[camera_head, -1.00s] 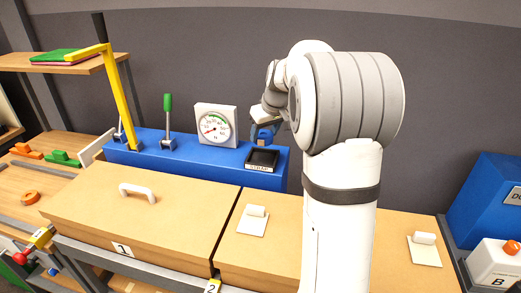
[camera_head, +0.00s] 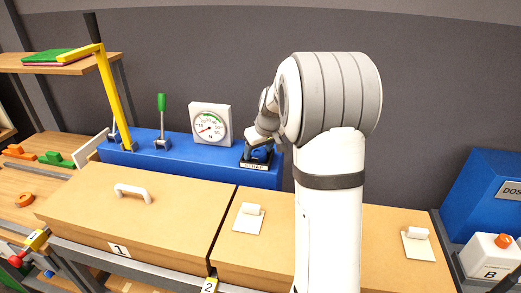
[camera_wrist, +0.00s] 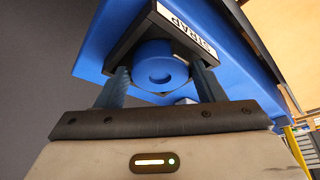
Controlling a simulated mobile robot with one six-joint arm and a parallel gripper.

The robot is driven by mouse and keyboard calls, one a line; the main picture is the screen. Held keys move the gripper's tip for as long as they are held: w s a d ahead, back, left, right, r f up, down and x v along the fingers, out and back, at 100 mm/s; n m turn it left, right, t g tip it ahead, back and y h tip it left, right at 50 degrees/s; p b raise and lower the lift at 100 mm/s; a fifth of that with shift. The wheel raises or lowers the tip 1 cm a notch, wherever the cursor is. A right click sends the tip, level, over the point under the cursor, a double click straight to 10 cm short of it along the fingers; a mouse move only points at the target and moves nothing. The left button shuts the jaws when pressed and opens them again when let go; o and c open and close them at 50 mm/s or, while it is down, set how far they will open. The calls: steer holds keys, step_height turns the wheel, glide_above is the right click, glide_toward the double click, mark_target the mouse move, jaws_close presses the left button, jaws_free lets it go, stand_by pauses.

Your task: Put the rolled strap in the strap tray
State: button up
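The rolled strap (camera_wrist: 162,64) is a blue roll with a round hollow in its end, seen between the fingers in the wrist view. My gripper (camera_wrist: 161,72) has one finger against each side of it. The strap tray (camera_wrist: 118,48) is a black square tray with a white STRAP label, right at the roll; whether the roll touches its floor is hidden. In the head view my gripper (camera_head: 258,151) is down at the tray (camera_head: 256,166), covering most of it. The roll is hard to make out there.
The tray sits on a blue bench block (camera_head: 180,163), beside a dial gauge (camera_head: 210,124) and a green-handled lever (camera_head: 161,118). A yellow angled post (camera_head: 112,95) stands left. A wooden lid with a white handle (camera_head: 133,192) lies in front.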

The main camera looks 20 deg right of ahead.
steer(key=shift+r, duration=0.1)
steer(key=shift+r, duration=0.2)
steer(key=a+b+v, duration=0.1)
steer(key=b+v, duration=0.1)
steer(key=v, duration=1)
steer(key=s+a+f, duration=0.3)
steer(key=s+a, duration=0.1)
steer(key=s, duration=0.5)
steer(key=s+a+f+m+g, duration=0.1)
steer(key=s+a+f, duration=0.2)
steer(key=s, duration=0.6)
steer(key=s+a+f+m, duration=0.1)
steer(key=s+a+f, duration=0.2)
steer(key=s, duration=0.6)
steer(key=shift+a+f+g+h, duration=0.2)
steer(key=shift+a+g+h, duration=0.15)
steer(key=shift+a, duration=0.5)
steer(key=shift+s, duration=0.15)
